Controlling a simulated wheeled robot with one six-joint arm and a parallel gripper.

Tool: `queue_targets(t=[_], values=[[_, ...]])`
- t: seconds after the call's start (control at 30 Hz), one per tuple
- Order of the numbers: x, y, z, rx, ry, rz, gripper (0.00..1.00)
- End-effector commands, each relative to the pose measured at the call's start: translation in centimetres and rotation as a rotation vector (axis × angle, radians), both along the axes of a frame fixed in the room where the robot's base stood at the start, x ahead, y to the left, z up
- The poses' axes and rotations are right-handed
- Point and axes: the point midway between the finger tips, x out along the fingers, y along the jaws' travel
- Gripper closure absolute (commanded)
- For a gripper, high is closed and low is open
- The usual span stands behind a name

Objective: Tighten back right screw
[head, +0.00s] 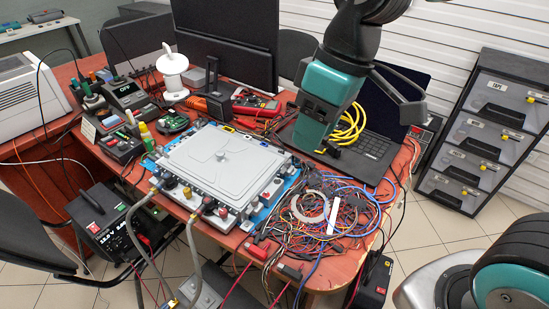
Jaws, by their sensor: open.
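A light grey rectangular unit with a flat cover (200,150) lies on a blue mat (262,213) on the red table. The back right screw is too small to make out. My gripper (311,136) is at the lower end of my teal and black arm, apart from the unit, to the right of its back right corner. It is open, its fingertips are hard to see, and nothing shows in it.
Tangled wires (345,205) cover the table right of the unit. A laptop (372,142) and a yellow cable coil (350,124) lie behind my gripper. A monitor (228,40) stands at the back. Tools crowd the left side. The space above the cover is clear.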

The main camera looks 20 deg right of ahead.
Motion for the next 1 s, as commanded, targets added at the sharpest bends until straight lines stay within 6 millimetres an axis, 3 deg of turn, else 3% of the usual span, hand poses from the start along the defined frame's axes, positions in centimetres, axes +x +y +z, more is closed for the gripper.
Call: queue_targets(t=[0.03, 0.2, 0.3, 0.4, 0.5, 0.67, 1.0], values=[[3.4, -0.3, -1.2, -0.037, -0.004, 0.028, 0.53], [13.5, -1.9, -4.2, -0.158, -0.021, 0.148, 0.53], [17.6, -2.7, -6.2, -0.207, -0.018, 0.202, 0.53], [20.1, -3.3, -7.6, -0.237, -0.013, 0.239, 0.53], [21.3, -3.5, -8.4, -0.252, -0.009, 0.259, 0.53], [21.6, -3.6, -10.1, -0.257, -0.006, 0.267, 0.53], [21.5, -3.6, -17.5, -0.256, -0.006, 0.267, 0.53]])
